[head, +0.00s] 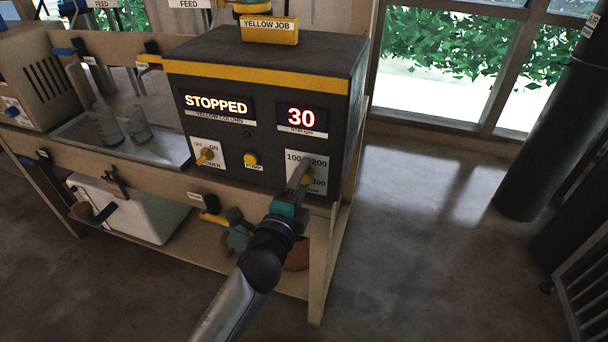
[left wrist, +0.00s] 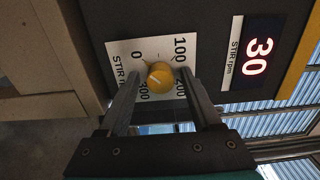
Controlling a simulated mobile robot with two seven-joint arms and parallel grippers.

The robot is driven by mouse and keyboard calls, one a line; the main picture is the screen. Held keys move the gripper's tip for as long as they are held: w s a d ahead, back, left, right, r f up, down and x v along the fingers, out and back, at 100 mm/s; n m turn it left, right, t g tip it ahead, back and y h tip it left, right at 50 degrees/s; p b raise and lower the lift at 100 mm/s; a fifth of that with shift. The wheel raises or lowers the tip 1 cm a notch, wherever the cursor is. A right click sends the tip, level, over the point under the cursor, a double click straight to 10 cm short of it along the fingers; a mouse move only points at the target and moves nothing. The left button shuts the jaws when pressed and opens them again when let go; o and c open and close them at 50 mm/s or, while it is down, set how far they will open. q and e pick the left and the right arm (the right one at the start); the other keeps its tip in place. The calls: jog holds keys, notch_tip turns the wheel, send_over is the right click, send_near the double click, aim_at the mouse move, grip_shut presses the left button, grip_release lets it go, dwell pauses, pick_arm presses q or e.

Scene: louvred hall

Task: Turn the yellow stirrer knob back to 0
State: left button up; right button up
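The yellow stirrer knob (left wrist: 160,77) sits on a white dial plate (left wrist: 118,52) marked 0, 100, 200 and 300, on the dark panel. The stirrer display (head: 301,118) reads 30; it also shows in the left wrist view (left wrist: 257,58). My left gripper (head: 303,174) is at the dial, and its fingers hide part of the knob in the head view. In the left wrist view its fingertips (left wrist: 158,76) stand on either side of the knob, open, with small gaps seeming to show. My right gripper is not in view.
The panel also has a POWER knob (head: 205,155), a yellow PUMP button (head: 250,159) and a STOPPED display (head: 217,104). A tray with glassware (head: 178,150) lies left of the panel. A dark column (head: 545,135) stands right. The floor (head: 430,220) between is clear.

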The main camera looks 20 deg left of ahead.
pick_arm(q)
jog(key=shift+o, duration=0.5)
jog(key=s, duration=0.7)
jog(key=shift+a+p, duration=0.15)
jog(key=shift+p, duration=0.15)
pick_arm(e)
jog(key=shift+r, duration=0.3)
pick_arm(q)
jog(key=s+b, duration=0.4)
jog(key=s, duration=1.1)
jog(key=shift+a, duration=0.25)
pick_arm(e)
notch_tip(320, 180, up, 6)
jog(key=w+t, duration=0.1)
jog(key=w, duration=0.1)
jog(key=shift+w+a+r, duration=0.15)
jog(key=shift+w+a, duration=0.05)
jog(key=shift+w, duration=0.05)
